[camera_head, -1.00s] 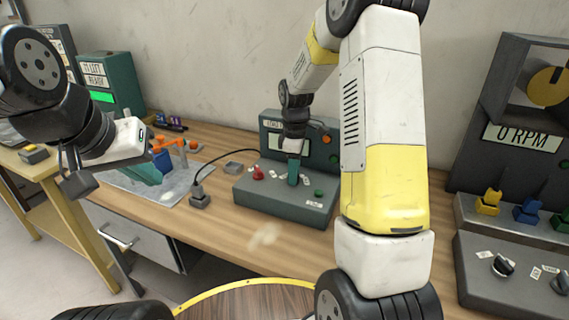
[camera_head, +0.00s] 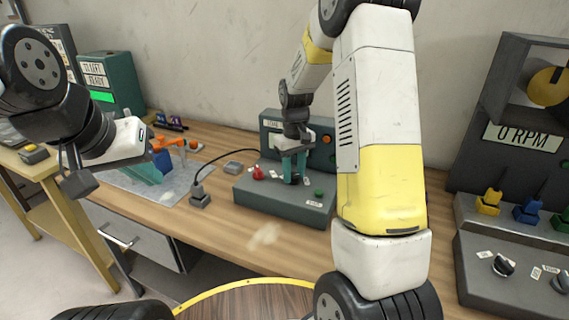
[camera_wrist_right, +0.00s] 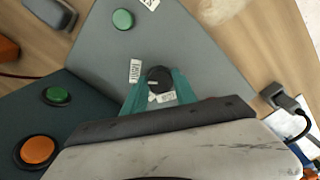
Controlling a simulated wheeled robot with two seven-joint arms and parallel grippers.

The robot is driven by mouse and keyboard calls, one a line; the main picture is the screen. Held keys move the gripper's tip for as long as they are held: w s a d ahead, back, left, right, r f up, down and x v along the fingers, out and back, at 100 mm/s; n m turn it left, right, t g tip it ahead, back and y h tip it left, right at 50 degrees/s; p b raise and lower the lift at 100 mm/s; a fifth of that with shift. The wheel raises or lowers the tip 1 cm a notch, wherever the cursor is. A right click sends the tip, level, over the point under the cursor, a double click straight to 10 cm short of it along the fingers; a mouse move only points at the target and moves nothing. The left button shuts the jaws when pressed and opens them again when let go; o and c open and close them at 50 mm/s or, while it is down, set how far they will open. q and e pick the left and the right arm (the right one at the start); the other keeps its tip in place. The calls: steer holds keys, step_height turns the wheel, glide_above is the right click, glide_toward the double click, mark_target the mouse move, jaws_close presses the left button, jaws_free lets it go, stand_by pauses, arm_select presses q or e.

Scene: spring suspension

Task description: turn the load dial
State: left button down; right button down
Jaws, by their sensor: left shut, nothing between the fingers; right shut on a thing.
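The load dial (camera_wrist_right: 159,79) is a small black knob with a white pointer line, on the sloping top of the grey-green console (camera_head: 270,203). Small white labels sit beside it. My right gripper (camera_head: 293,181) points down at the console, its teal fingers closed on both sides of the dial. In the head view the fingers mostly hide the dial. The right wrist view shows the fingers (camera_wrist_right: 158,84) around it. My left gripper (camera_head: 152,174) is shut and empty over the grey mat at the left, away from the console.
The console also bears a red knob (camera_head: 258,173), a green button (camera_head: 319,193) and an orange button (camera_head: 326,139). A black plug block (camera_head: 200,197) with a cable stands to its left. At the right is an RPM panel (camera_head: 520,137) with coloured knobs. The bench front is mostly clear.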

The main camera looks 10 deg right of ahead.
mark_target(294, 175)
steer(key=shift+m, duration=0.8)
steer(key=c, duration=1)
jaws_free()
step_height(294, 175, up, 7)
steer(key=shift+r, duration=0.4)
